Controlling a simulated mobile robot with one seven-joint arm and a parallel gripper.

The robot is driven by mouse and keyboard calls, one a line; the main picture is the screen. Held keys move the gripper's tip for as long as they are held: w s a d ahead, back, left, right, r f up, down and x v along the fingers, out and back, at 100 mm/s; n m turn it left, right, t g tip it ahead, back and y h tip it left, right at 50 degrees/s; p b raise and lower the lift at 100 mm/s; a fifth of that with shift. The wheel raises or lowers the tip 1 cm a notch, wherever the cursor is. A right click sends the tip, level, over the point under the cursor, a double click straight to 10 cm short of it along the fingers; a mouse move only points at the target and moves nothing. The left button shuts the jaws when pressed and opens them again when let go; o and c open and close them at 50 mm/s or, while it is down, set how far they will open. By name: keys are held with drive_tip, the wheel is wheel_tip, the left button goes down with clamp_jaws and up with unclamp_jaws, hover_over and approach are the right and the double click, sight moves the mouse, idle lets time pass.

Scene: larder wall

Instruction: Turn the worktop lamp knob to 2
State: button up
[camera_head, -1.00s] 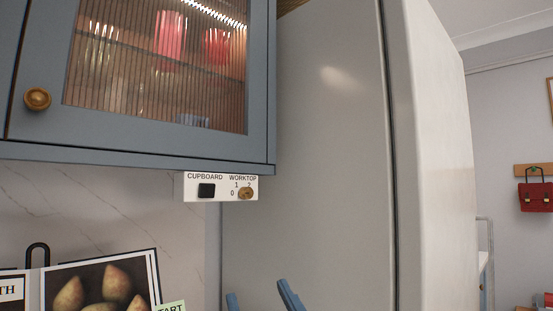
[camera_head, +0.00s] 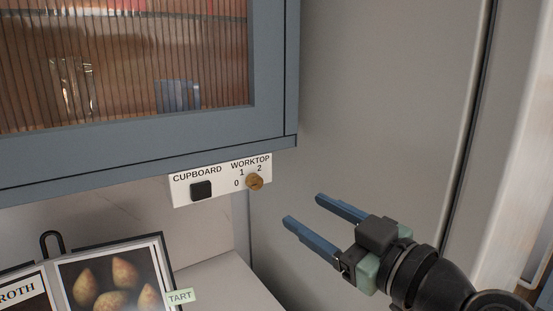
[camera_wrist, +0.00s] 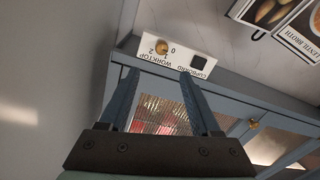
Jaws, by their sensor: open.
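The worktop lamp knob (camera_head: 255,181) is a small round brass knob on a white switch plate (camera_head: 223,196) under the cupboard's right corner. The marks 0, 1 and 2 stand around it. Its pointer is too small to read. A black square cupboard switch (camera_head: 201,190) sits to its left. My gripper (camera_head: 302,209) is open and empty, to the right of the knob and a little lower, apart from it. In the wrist view the knob (camera_wrist: 161,46) shows upside down beyond the gripper's two blue fingers (camera_wrist: 155,75).
The blue-grey cupboard (camera_head: 275,130) with a ribbed glass door hangs directly above the plate. A tall pale panel (camera_head: 390,110) stands to the right. An open cookbook (camera_head: 112,285) with a TART tab leans below left. Clear air lies between gripper and knob.

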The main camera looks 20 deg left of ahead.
sight(258, 182)
drive_tip(key=p+x, duration=0.4)
drive_tip(key=x, duration=0.7)
drive_tip(key=shift+a, duration=0.3)
drive_tip(key=shift+w+a, duration=0.4)
drive_tip(key=shift+a, duration=0.15)
drive_tip(key=shift+c, duration=0.2)
clamp_jaws()
